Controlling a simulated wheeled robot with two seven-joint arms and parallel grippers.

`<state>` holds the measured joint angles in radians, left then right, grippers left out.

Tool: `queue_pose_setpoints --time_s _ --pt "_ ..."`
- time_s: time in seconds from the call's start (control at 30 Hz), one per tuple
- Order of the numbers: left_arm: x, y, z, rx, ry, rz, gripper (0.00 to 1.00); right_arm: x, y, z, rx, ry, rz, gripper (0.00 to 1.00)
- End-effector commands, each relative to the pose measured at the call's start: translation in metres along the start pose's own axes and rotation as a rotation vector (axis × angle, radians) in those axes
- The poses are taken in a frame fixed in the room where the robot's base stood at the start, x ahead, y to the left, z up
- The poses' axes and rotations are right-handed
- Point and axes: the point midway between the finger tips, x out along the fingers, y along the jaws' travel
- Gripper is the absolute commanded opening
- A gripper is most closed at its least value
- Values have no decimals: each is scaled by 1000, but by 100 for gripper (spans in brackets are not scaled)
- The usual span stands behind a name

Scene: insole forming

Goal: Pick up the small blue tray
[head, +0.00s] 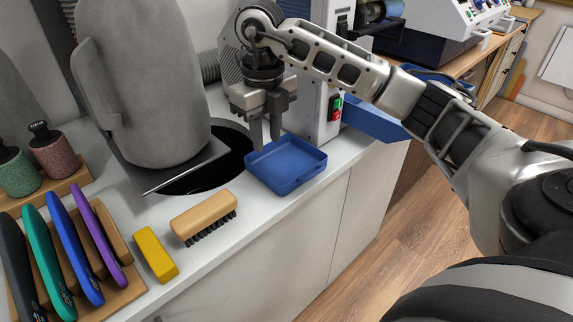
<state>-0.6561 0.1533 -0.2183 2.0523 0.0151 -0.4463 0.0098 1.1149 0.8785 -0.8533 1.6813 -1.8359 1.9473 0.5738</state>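The small blue tray (287,169) is a shallow, open, rounded-corner box on the white counter, near its front edge. It looks empty and sits flat. My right gripper (266,143) points down at the tray's far left rim. Its two grey fingers are apart with a gap between them, and their tips are close to the rim. I cannot tell whether they touch it or straddle the wall. My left gripper is out of view.
A grey machine column (150,80) stands over a dark round opening left of the tray. A wooden brush (203,215) and a yellow block (155,254) lie in front. A larger blue bin (375,122) is at right, beside a machine with red and green buttons (335,107).

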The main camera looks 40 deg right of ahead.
Motion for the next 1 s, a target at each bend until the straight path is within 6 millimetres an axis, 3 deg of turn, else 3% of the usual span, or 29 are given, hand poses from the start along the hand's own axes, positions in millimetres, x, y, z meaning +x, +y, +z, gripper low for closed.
queue_pose_setpoints --time_s 0.1,0.23,0.47,0.8,1.0 --pt "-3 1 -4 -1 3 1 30 26 0 -1 -2 4 1 28" --pt "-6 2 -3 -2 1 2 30 46 1 0 -2 1 2 28" --pt "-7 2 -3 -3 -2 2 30 62 1 2 -2 -1 3 28" --pt "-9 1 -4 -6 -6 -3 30 106 2 10 -4 0 4 28" --pt "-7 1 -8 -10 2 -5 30 110 1 11 -4 -3 3 28"
